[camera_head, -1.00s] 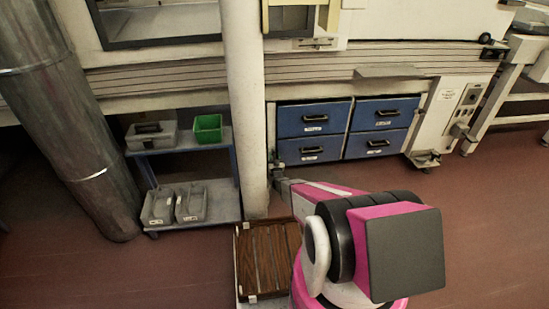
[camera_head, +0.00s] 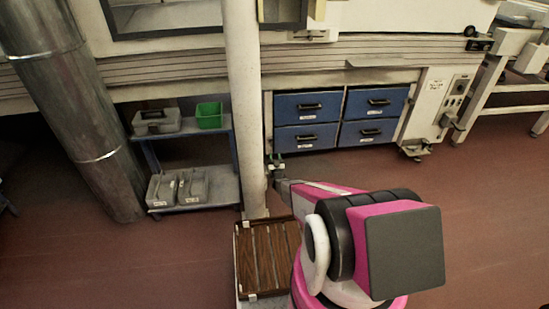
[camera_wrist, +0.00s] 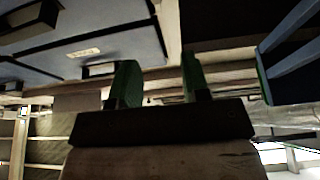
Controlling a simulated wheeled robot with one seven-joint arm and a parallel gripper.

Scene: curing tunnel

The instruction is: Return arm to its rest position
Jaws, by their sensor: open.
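My gripper (camera_wrist: 161,82) shows in the wrist view as two green-padded fingers standing apart with nothing between them. In the head view my gripper (camera_head: 275,168) is small, at the far end of my pink and white arm. The wrist picture is tilted, with the blue drawers (camera_wrist: 105,45) at upper left.
A white column (camera_head: 244,110) stands close by my gripper. Blue drawers (camera_head: 297,106) are set under the machine. A cart (camera_head: 221,188) with grey bins and a green bin (camera_head: 209,115) stands left. A brown slatted platform (camera_head: 262,258) lies beside my arm. Floor at right is clear.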

